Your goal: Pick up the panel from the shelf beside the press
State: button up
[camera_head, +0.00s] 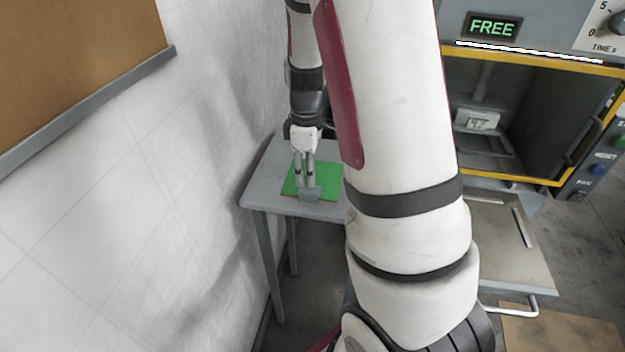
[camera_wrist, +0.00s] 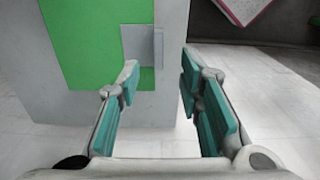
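The panel (camera_head: 328,172) is a flat green plate lying on the grey shelf (camera_head: 268,190) left of the press. A small grey block (camera_head: 310,194) sits at its near edge. In the wrist view the green panel (camera_wrist: 90,50) fills the upper left, with the grey block (camera_wrist: 142,46) at its edge. My gripper (camera_head: 304,180) points down over the panel in the head view and partly covers it. In the wrist view my gripper (camera_wrist: 160,62) is open, with nothing between its teal-padded fingers. The block lies just beyond the fingertips. I cannot tell whether they touch anything.
The press (camera_head: 535,110) stands at the right, its chamber open and a lit "FREE" sign (camera_head: 492,27) above. A grey tray-like surface (camera_head: 500,245) lies below its opening. A white wall (camera_head: 190,180) runs close along the left of the shelf. My arm hides the middle.

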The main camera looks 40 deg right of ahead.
aim_at(308, 191)
jog(key=shift+f, duration=3)
grip_shut()
